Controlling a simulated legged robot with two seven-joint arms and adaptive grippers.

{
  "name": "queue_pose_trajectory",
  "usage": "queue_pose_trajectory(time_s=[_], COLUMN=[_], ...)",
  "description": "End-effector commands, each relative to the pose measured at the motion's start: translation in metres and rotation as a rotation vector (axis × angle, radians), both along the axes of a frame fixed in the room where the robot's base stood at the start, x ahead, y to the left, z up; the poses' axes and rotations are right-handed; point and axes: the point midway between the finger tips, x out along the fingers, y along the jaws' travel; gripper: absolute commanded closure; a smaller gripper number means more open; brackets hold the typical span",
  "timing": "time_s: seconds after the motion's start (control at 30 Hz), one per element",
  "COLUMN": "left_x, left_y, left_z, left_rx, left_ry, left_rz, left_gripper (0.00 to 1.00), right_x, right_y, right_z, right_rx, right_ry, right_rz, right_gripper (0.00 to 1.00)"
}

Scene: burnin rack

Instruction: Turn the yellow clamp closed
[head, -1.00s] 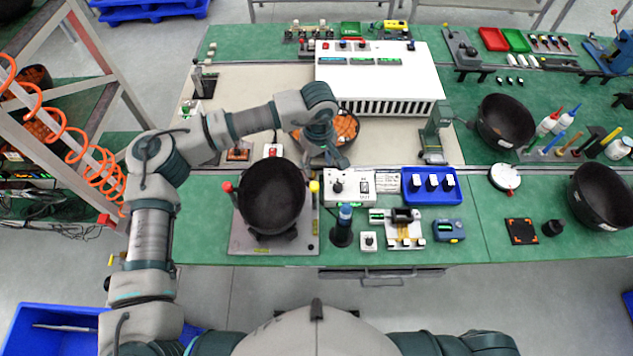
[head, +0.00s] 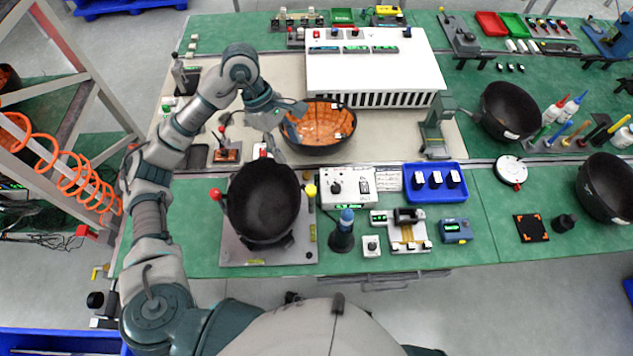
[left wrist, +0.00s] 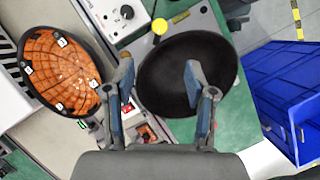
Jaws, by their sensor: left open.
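The yellow clamp (head: 310,190) shows as a round yellow knob at the right edge of a black bowl (head: 264,203) on a grey fixture plate (head: 250,254). In the left wrist view the yellow knob (left wrist: 159,26) is beyond the fingertips, close to the bowl's rim. My left gripper (head: 291,132) is open and empty, behind the bowl and up-left of the yellow clamp, apart from it. Its spread fingers (left wrist: 160,74) also show in the left wrist view, one overlapping the bowl. A red knob (head: 215,194) is on the bowl's left side. My right gripper is out of view.
A dark pan with an orange patterned inside (head: 325,126) lies close by my left gripper. A white control box (head: 345,187) stands right of the yellow clamp, and a dark bottle with a blue top (head: 342,232) is in front of that box. A blue tray (head: 435,193) is further right.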

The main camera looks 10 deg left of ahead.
Motion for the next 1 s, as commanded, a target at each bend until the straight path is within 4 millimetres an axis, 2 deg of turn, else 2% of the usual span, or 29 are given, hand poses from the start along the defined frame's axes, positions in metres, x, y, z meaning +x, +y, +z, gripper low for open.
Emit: queue_pose_trajectory(time_s=[0.4,0.6,0.8,1.0], left_x=[-0.009,-0.013,-0.014,-0.015], left_y=[-0.033,-0.047,-0.056,-0.056], left_z=[-0.092,-0.127,-0.144,-0.147], left_rx=[-0.005,-0.004,-0.003,-0.004], left_ry=[0.005,0.004,0.001,0.0], left_rz=[-0.004,-0.004,-0.004,-0.004], left_gripper=[0.45,0.45,0.45,0.45], right_x=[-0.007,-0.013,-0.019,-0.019], right_y=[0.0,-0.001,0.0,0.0], right_z=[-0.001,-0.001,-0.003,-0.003], right_rx=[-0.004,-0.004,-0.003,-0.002], right_ry=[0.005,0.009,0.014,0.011], right_rz=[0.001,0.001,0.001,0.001], right_gripper=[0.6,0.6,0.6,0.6])
